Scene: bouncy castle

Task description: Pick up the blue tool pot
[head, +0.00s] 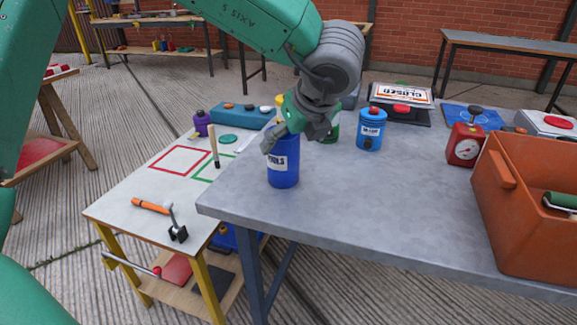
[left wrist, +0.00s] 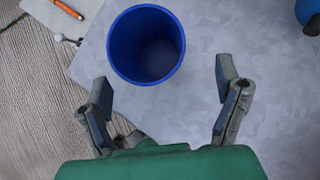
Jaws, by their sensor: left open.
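The blue tool pot (head: 284,172) stands upright near the left end of the grey table, with a "TOOLS" label on its side. In the left wrist view the pot (left wrist: 118,60) shows from above as a round open rim, and it looks empty inside. My left gripper (head: 297,132) is over the pot and hides part of its top in the head view. In the left wrist view the gripper (left wrist: 164,92) has its fingers wide apart with nothing between them, and the pot lies just beyond the fingertips. My right gripper is not in view.
A blue canister (head: 369,130) and a red tin (head: 466,145) stand on the grey table (head: 375,205), right of the pot. An orange crate (head: 530,215) fills the right end. A lower white table (head: 150,180) holds a hammer (head: 174,222). The table's middle front is clear.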

